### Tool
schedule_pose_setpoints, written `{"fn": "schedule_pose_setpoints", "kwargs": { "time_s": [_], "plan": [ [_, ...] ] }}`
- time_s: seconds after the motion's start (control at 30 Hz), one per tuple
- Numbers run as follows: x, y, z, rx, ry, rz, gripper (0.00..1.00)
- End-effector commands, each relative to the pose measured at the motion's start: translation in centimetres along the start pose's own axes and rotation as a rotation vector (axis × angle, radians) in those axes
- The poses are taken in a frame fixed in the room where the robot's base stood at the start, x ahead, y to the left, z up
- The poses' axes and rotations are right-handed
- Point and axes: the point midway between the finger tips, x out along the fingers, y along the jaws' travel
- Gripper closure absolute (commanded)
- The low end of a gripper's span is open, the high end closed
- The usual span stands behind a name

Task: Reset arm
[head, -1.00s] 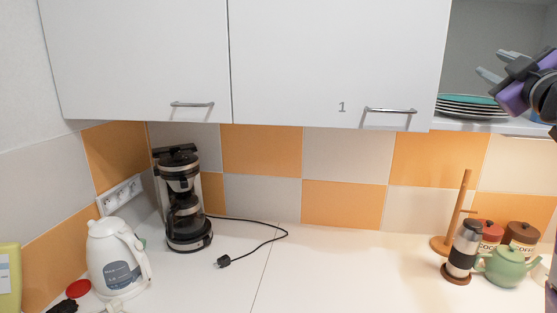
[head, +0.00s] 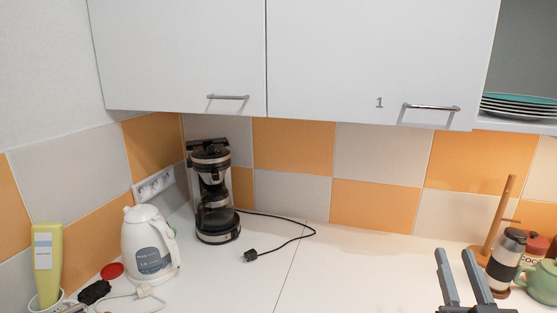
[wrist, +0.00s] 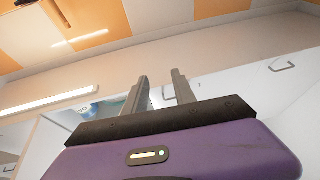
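My gripper (head: 462,279) shows at the lower right of the head view, in front of the counter. Its two grey fingers are apart with nothing between them. In the wrist view the gripper (wrist: 160,92) also has its fingers spread and empty, above its purple body. The rest of my arm is out of the head view.
A white kettle (head: 148,245) and a coffee maker (head: 213,195) stand on the left of the counter (head: 345,265). A travel mug (head: 506,258), green teapot (head: 541,281) and wooden stand (head: 497,220) are close to my gripper. Wall cabinets (head: 375,55) hang above. The counter's middle is clear.

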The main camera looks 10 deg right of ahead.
Motion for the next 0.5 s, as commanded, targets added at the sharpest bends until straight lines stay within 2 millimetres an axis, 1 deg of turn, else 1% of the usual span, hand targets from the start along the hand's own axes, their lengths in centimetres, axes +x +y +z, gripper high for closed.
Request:
{"fn": "schedule_pose_setpoints", "kwargs": {
  "time_s": [0.03,0.13,0.27,0.3,0.37,0.4,0.47,0.5],
  "plan": [
    [-2.2,-1.0,1.1,0.022,-0.021,-0.014,0.68],
    [-6.0,-2.4,2.2,0.061,-0.047,-0.038,0.68],
    [-11.0,-4.1,3.3,0.1,-0.088,-0.076,0.68],
    [-12.6,-4.5,3.5,0.111,-0.104,-0.089,0.68],
    [-14.8,-5.1,3.9,0.122,-0.129,-0.11,0.68],
    [-16.4,-5.5,4.1,0.129,-0.148,-0.125,0.68],
    [-18.6,-5.9,4.2,0.134,-0.176,-0.148,0.68],
    [-20.2,-6.2,4.4,0.136,-0.199,-0.165,0.68]
  ]
}}
